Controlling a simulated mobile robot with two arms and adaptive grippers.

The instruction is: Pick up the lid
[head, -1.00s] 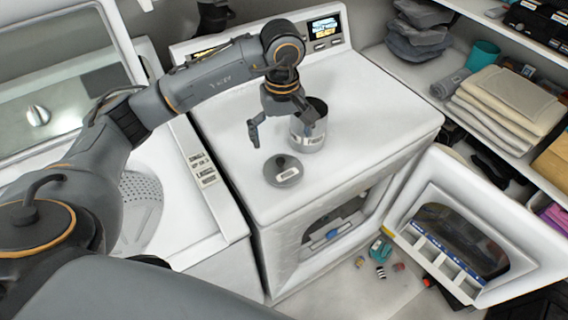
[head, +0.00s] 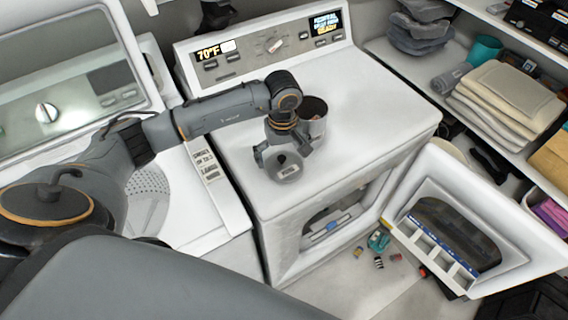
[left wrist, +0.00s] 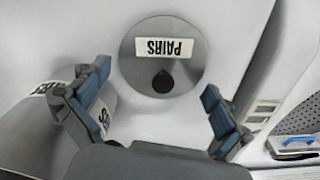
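The lid (head: 288,174) is a grey round disc with a dark knob and a white label. It lies flat on top of the white dryer (head: 375,112), near its front left. In the left wrist view the lid (left wrist: 185,72) shows whole, with its label reading "PAIRS" upside down. My left gripper (head: 284,157) is open and empty above the lid. In the left wrist view its fingers (left wrist: 156,82) stand wide apart, one to each side of the knob; touching is not visible. A grey canister (head: 314,118) stands just behind; my arm partly hides it. My right gripper is not in view.
The canister (left wrist: 42,125) is close to one finger in the left wrist view. A washer (head: 190,228) with its lid raised stands left. The dryer door (head: 440,185) hangs open at right. Shelves hold folded towels (head: 500,100). The dryer top's right half is clear.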

